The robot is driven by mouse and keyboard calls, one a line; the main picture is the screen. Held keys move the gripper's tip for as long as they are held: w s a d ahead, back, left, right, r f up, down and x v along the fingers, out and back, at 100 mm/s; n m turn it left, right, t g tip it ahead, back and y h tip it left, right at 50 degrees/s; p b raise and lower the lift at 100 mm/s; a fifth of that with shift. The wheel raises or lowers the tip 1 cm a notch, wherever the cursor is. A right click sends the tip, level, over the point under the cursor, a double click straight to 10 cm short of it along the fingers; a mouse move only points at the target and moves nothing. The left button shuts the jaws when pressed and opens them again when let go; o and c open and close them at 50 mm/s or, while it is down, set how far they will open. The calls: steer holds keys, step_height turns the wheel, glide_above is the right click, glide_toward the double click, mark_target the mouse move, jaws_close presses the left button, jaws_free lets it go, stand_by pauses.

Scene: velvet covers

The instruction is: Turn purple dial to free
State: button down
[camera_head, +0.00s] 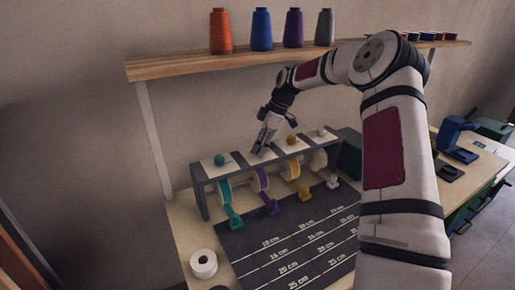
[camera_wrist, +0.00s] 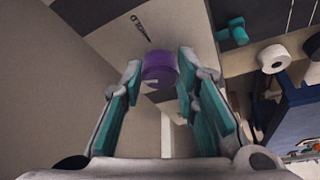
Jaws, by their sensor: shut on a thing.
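The purple dial (camera_wrist: 158,69) is in the wrist view, between the tips of my gripper (camera_wrist: 160,85). The fingers, with teal inner pads, are shut on its two sides. A small light mark shows on the dial's lower edge. Beside it the panel carries a dark pointer and the word "HOLD" (camera_wrist: 134,24); no "free" label is readable. In the head view my gripper (camera_head: 264,147) reaches down to the top of the grey dispenser rack (camera_head: 203,202), above the purple ribbon roll (camera_head: 261,180), and hides the dial there.
A teal dial (camera_head: 219,160), a yellow dial (camera_head: 292,139) and a white dial (camera_head: 321,132) sit along the same rack. A shelf (camera_head: 170,66) with several thread spools runs above. A dark measuring mat (camera_head: 290,245) and a white roll (camera_head: 203,263) lie in front.

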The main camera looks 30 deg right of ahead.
steer(key=shift+w+n+g+b, duration=0.1)
steer(key=shift+n+g+b, duration=0.3)
steer(key=shift+n+b, duration=0.5)
steer(key=shift+n, duration=0.4)
steer(key=shift+d, duration=0.1)
steer(key=c, duration=1.2)
jaws_free()
steer(key=shift+c, duration=0.2)
